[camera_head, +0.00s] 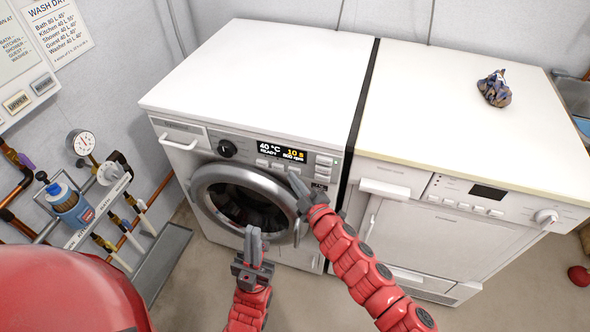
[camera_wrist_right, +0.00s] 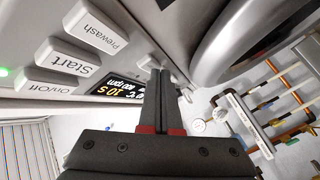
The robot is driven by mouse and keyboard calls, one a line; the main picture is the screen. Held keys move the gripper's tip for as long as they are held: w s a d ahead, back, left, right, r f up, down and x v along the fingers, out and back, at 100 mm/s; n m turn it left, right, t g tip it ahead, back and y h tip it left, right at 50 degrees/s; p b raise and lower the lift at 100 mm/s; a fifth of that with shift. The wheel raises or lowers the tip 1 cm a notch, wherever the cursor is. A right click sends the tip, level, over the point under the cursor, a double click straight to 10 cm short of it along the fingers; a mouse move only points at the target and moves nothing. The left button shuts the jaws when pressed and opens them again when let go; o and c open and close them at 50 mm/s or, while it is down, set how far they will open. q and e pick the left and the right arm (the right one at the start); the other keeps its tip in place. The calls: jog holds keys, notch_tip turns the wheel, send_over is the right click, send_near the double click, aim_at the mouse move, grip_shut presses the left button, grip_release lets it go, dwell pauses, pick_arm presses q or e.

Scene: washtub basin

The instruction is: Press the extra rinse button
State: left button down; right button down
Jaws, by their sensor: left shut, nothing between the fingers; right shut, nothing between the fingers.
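The left washing machine's panel has a lit display (camera_head: 281,152) reading 40 °C, READY, 10 S and 800 rpm. Small white buttons (camera_head: 262,162) sit in a row below it. I cannot read an extra rinse label. My right gripper (camera_head: 294,181) is shut and empty, its tips close to the panel below the display; contact is unclear. It also shows in the wrist view (camera_wrist_right: 161,74), partly hiding the display. My left gripper (camera_head: 253,238) is shut and empty before the door.
The round door (camera_head: 196,187) is closed below the panel. A second machine (camera_head: 430,235) stands to the right, with a crumpled cloth (camera_head: 494,88) on top. Pipes, a gauge (camera_head: 81,143) and a blue bottle (camera_head: 72,206) are at the left wall.

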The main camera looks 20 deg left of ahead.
jog(key=shift+s, duration=0.85)
jog(key=shift+b, duration=0.3)
jog(key=s+b, duration=0.2)
jog(key=s, duration=0.4)
jog(key=shift+a, duration=0.15)
